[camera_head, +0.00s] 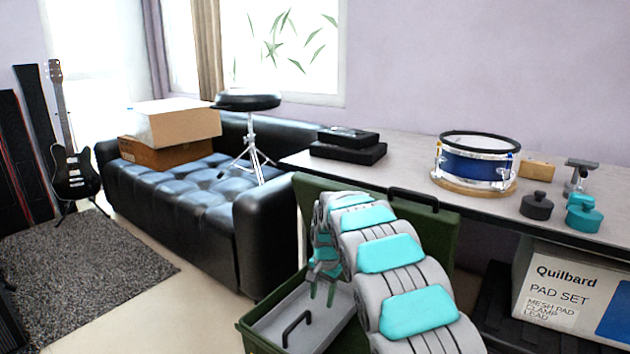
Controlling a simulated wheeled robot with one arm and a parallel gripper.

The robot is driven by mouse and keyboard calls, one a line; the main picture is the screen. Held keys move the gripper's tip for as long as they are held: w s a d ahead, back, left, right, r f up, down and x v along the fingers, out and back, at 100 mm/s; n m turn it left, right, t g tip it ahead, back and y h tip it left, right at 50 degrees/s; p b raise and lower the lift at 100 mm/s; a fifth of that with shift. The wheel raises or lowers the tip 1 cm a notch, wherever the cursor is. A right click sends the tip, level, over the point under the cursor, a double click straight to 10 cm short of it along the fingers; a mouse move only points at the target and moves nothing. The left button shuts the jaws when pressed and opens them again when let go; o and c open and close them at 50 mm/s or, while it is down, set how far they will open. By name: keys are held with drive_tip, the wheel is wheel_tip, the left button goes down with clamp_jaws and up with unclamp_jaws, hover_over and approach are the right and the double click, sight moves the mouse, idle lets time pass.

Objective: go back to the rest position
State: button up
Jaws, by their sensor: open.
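My gripper (322,285) hangs at the end of my grey and teal arm, low in the middle of the view. Its fingers point down over an open green case (248,338) with a grey tray (285,322) inside. The fingers are apart and I see nothing between them. Whether the fingertips touch the tray or hang above it, I cannot tell. My arm covers the right part of the case.
A table (408,160) on the right holds a blue drum (474,166), black boxes (347,148), a dark knobbed piece (537,206) and a teal one (584,216). A "Quilbard" box (560,290) stands beneath. A black sofa (190,205) is behind.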

drive_tip(key=s+d+r+n, duration=0.1)
drive_tip(key=s+d+r, duration=0.35)
drive_tip(key=s, duration=0.35)
drive_tip(key=s+d+r+g+p, duration=0.1)
drive_tip(key=s+d+r, duration=0.2)
drive_tip(key=s+r, duration=0.35)
drive_tip(key=s+d+r+n, duration=0.1)
drive_tip(key=s+d+r, duration=0.2)
drive_tip(key=s, duration=0.6)
drive_tip(key=s+d+n+g+p, duration=0.1)
drive_tip(key=s+n, duration=0.3)
drive_tip(key=s, duration=2.4)
drive_tip(key=shift+s+d+g+h, duration=0.35)
drive_tip(key=shift+d+g+h, duration=0.05)
drive_tip(key=shift+d, duration=0.5)
drive_tip(key=shift+d+f, duration=0.15)
